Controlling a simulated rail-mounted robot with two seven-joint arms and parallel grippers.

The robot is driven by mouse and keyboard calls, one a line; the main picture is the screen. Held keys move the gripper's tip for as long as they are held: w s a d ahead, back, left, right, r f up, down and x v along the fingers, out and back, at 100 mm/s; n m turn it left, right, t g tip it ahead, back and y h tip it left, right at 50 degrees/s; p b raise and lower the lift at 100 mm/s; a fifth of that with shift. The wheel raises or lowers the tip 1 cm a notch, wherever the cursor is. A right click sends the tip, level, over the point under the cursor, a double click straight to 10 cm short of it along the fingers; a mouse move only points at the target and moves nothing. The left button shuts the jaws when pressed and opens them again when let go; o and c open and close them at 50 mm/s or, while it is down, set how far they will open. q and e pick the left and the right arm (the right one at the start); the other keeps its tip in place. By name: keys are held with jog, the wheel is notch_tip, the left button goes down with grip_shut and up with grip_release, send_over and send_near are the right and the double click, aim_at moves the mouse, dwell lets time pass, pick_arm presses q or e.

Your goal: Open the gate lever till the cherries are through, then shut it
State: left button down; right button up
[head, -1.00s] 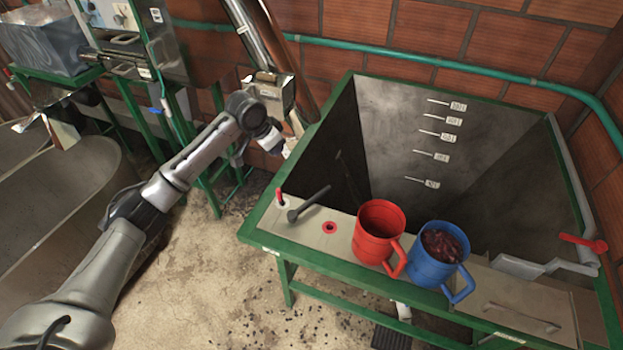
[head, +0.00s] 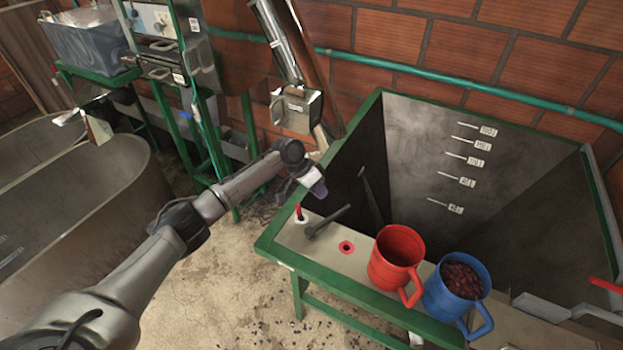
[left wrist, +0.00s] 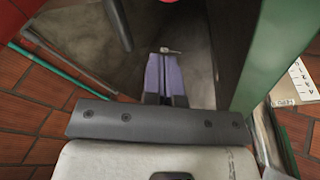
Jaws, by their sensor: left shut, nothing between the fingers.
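A black lever (head: 327,221) lies slanted on the pale ledge at the near left of the green-framed tank (head: 345,143). A red peg (head: 299,212) stands beside it. A red handle (head: 604,285) shows at the right edge; I cannot tell which is the gate lever. Dark red cherries (head: 461,281) sit in a blue mug (head: 440,298). My left gripper (head: 316,187) is shut and empty, just above and apart from the black lever. Its closed fingers show in the left wrist view (left wrist: 162,75).
An empty-looking red mug (head: 394,262) stands on the ledge left of the blue mug. A red-ringed hole (head: 346,247) lies between it and the black lever. Open floor lies left of the tank.

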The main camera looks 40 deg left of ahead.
aim_at(329, 220)
pick_arm(q)
jog(key=shift+d+f+p, duration=0.3)
jog(key=shift+d, duration=0.45)
jog(key=shift+d+f+p, duration=0.25)
jog(key=shift+d+f, duration=0.1)
jog(key=shift+d, duration=0.45)
jog(key=shift+d+f+p, duration=0.3)
jog(key=shift+d, duration=0.45)
pick_arm(e)
jog(key=shift+w+a+r, duration=0.1)
jog(key=shift+a+r, duration=0.05)
jog(key=shift+r, duration=0.8)
